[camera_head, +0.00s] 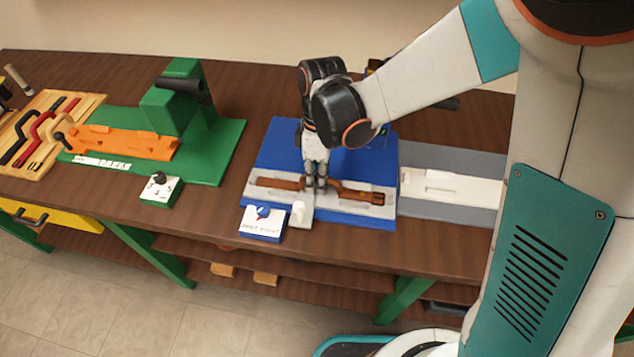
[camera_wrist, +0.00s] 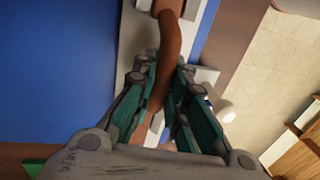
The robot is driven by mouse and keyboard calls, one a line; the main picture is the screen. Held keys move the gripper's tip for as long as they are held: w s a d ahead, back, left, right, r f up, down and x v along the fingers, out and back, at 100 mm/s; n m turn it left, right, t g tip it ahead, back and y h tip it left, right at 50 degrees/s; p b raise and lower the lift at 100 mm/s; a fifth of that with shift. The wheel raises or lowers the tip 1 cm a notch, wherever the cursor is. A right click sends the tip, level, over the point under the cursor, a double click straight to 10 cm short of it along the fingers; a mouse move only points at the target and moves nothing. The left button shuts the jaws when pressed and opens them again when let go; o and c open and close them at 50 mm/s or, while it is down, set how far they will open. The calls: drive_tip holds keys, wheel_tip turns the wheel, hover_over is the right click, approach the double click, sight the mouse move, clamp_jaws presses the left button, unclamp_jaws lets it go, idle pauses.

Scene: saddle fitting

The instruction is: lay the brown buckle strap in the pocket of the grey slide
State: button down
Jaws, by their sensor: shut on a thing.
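The brown buckle strap (camera_head: 350,192) lies lengthwise along the grey slide (camera_head: 334,211), with its thicker end to the right. My gripper (camera_head: 316,187) points down and is shut on the strap near its middle. In the wrist view the strap (camera_wrist: 172,45) runs from the top edge down between my gripper's fingers (camera_wrist: 168,108), bending there. The pale slide (camera_wrist: 134,42) shows beneath it. The fingers hide the strap's middle and part of the pocket. I cannot tell whether the strap rests fully down in the pocket.
The slide sits on a blue base (camera_head: 278,150). A blue box with a switch (camera_head: 262,225) and a pale knob (camera_head: 299,212) stand at its front. To the right is a grey plate with a white block (camera_head: 450,187). A green press (camera_head: 178,105) stands to the left.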

drive_tip(key=shift+r, duration=0.1)
drive_tip(key=c, duration=1.6)
unclamp_jaws()
wheel_tip(320, 180, up, 12)
drive_tip(key=w+p, duration=0.2)
drive_tip(key=p, duration=0.2)
drive_tip(key=shift+w+d, duration=0.15)
drive_tip(key=shift+d, duration=0.05)
